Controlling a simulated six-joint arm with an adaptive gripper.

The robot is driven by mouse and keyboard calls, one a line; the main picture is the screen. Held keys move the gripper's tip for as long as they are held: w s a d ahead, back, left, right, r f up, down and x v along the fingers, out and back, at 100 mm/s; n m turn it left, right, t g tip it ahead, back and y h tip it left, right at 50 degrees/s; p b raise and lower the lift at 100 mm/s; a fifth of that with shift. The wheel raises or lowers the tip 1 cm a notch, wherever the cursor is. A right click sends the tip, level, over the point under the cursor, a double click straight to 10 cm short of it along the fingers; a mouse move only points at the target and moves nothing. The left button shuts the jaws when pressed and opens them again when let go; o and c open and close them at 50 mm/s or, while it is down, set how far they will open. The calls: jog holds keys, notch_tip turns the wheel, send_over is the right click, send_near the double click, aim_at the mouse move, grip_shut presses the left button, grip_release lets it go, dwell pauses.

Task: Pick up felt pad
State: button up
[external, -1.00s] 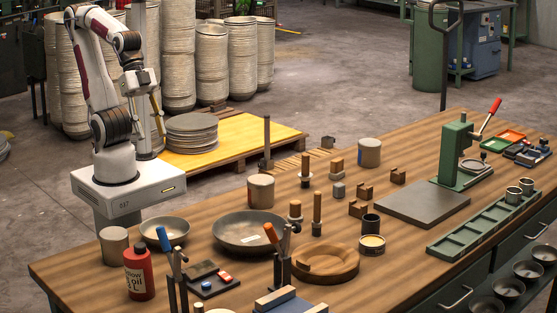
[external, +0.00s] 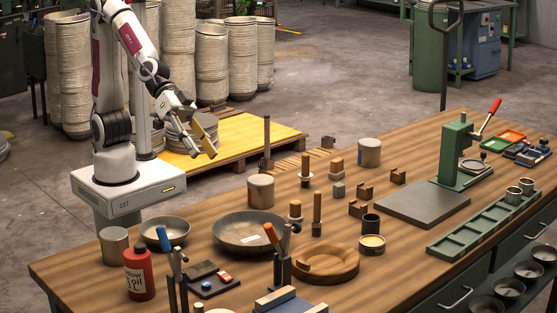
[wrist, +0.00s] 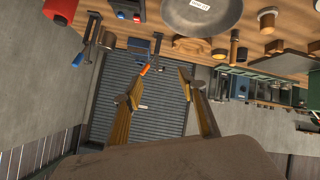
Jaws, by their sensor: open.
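My gripper (external: 206,142) hangs in the air left of the workbench and above the pallet area, with its yellow-brown fingers spread. In the wrist view my gripper (wrist: 160,78) is open with nothing between its fingers. I cannot pick out the felt pad for certain. A small dark flat piece (external: 202,269) lies on the bench by a black tray (external: 214,286) with red and blue bits; it may be the pad. My gripper is well apart from it, up and to the left.
The wooden bench (external: 100,275) is crowded. A wide pan (external: 250,231), a red oil bottle (external: 139,272), upright clamps (external: 282,262) and a round wooden ring (external: 326,264) stand near the dark piece. A green press (external: 456,158) stands at the back right.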

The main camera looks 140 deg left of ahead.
jog(key=w+a+f+n+y, duration=0.2)
jog(key=w+a+f, duration=0.15)
jog(key=w, duration=0.25)
jog(key=n+g+y, duration=0.4)
jog(key=n+y, duration=0.2)
jog(key=y, duration=0.4)
send_near(295, 211)
jog(key=shift+r+x, duration=0.25)
jog(key=shift+x, duration=1)
jog(key=shift+s+a+f+g, duration=0.15)
jog(key=shift+s+a+g, duration=0.05)
jog(key=shift+a+g, duration=0.2)
jog(key=shift+x, duration=1.3)
jog(key=shift+a, duration=0.1)
